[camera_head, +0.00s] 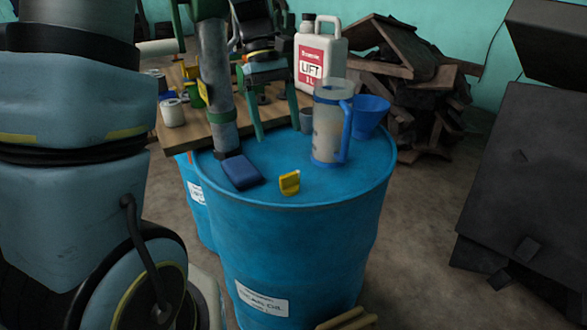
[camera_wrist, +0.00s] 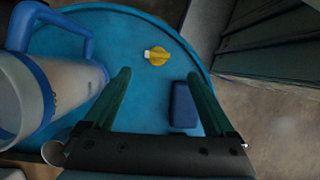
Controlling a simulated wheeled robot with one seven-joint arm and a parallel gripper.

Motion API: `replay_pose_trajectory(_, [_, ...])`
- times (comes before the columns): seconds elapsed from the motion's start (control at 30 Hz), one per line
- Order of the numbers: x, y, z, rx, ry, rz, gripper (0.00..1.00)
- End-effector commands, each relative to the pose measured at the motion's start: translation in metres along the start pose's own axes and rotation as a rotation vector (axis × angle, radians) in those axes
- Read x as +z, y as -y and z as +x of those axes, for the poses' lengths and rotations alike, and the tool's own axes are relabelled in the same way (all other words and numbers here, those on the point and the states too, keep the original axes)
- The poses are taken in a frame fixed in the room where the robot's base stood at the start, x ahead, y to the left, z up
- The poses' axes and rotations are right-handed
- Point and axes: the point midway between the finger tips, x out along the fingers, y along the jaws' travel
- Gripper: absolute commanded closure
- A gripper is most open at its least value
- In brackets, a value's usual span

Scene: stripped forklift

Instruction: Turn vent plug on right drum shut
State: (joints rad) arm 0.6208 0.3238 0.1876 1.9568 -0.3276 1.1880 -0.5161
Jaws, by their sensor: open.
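The right blue drum (camera_head: 330,185) stands in front of me with a white label on its side. The yellow vent plug (camera_head: 289,183) sits on its top near the front edge. In the wrist view the plug (camera_wrist: 157,56) shows a small pale tip on its left, just beyond the fingertips. My gripper (camera_head: 278,132) is over the drum top with its green fingers pointing down, apart and empty. In the wrist view the gripper's (camera_wrist: 159,73) fingers straddle the line to the plug without touching it. I cannot tell the exact height above the plug.
A dark blue block (camera_head: 242,172) lies left of the plug. Behind are a wooden table, a white LIFT canister (camera_head: 318,60) and a scrap pile (camera_head: 415,75).

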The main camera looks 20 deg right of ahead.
Motion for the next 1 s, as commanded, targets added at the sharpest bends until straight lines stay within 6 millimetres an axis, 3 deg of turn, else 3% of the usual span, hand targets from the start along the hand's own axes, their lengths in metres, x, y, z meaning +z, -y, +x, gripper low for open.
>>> replay_pose_trajectory(0.27, [0.002, -0.003, 0.012, -0.005, 0.013, -0.006, 0.10])
replay_pose_trajectory(0.7, [0.003, -0.002, 0.088, -0.006, 0.012, -0.006, 0.10])
replay_pose_trajectory(1.0, [0.003, -0.002, 0.108, -0.004, 0.010, -0.005, 0.10])
